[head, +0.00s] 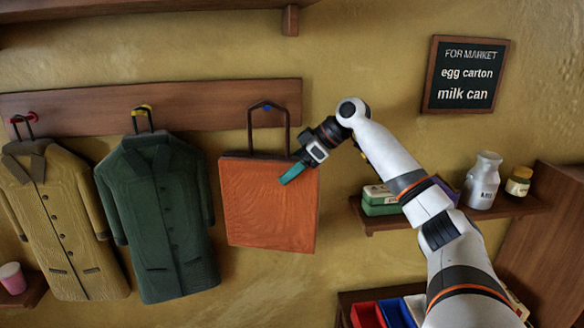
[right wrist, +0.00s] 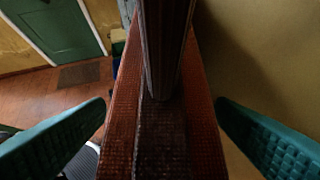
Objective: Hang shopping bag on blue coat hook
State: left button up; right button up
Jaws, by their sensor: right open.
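The orange shopping bag (head: 268,205) hangs upright against the wall. Its dark handle loop (head: 250,130) rises to the blue coat hook (head: 267,108) on the wooden rail and appears looped over it. My right gripper (head: 291,173) is at the bag's upper right, its teal finger in front of the bag in the head view. In the right wrist view, the open right gripper (right wrist: 160,135) has its two teal fingers apart on either side of the bag (right wrist: 118,140), with visible gaps. The handle (right wrist: 165,50) runs up between them. My left gripper is out of view.
A tan coat (head: 60,220) and a green coat (head: 158,220) hang left of the bag. Right of it, a wall shelf (head: 390,221) holds an egg carton (head: 380,200), a milk can (head: 484,180) and a jar (head: 519,181). A sign (head: 465,75) hangs above.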

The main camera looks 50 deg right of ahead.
jog(key=b+v, duration=0.1)
jog(key=v, duration=1)
jog(key=shift+s+d+r+b, duration=0.15)
jog(key=shift+s+r+b, duration=0.05)
jog(key=shift+r+b, duration=0.15)
